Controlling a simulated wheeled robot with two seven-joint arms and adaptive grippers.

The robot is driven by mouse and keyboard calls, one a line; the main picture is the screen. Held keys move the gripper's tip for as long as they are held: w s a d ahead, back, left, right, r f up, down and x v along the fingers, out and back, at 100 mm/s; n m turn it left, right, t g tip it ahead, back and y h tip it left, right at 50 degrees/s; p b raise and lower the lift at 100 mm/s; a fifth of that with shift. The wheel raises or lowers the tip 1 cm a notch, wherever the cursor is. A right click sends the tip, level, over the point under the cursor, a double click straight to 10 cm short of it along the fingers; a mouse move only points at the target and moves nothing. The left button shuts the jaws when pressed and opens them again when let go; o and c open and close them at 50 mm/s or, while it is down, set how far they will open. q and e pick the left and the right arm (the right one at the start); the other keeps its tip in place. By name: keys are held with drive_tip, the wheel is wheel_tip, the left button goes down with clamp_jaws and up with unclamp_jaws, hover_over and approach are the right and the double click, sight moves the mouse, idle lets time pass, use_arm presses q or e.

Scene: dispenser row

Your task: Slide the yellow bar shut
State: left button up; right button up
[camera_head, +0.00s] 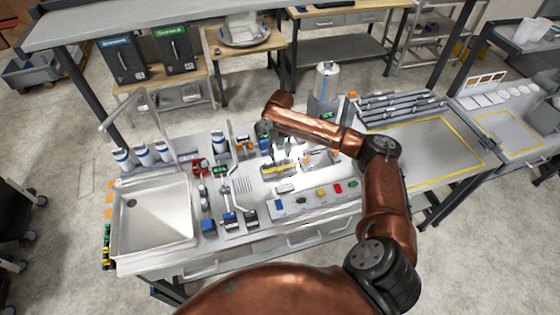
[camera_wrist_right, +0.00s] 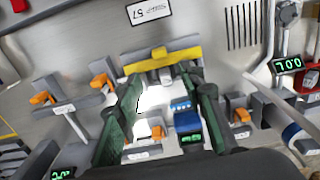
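The yellow bar (camera_wrist_right: 161,59) lies across a small station on the grey bench, with a raised yellow tab at its middle. In the head view the yellow bar (camera_head: 274,170) is in the middle of the bench. My right gripper (camera_wrist_right: 162,84) is open, its green-padded fingers spread apart, with the bar just beyond the fingertips. I cannot tell whether they touch it. Between the fingers a bright white surface and a blue-topped part show. In the head view my right gripper (camera_head: 276,146) is above the station, partly hidden by my arm. My left gripper is not in view.
A steel sink (camera_head: 152,215) fills the bench's left end. A front panel (camera_head: 310,197) carries coloured buttons. Orange-tipped parts (camera_wrist_right: 104,80) and a green digital display (camera_wrist_right: 287,66) stand close around the gripper. A label plate (camera_wrist_right: 149,11) lies beyond the bar.

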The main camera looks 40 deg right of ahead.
drive_tip(key=shift+r, duration=1.35)
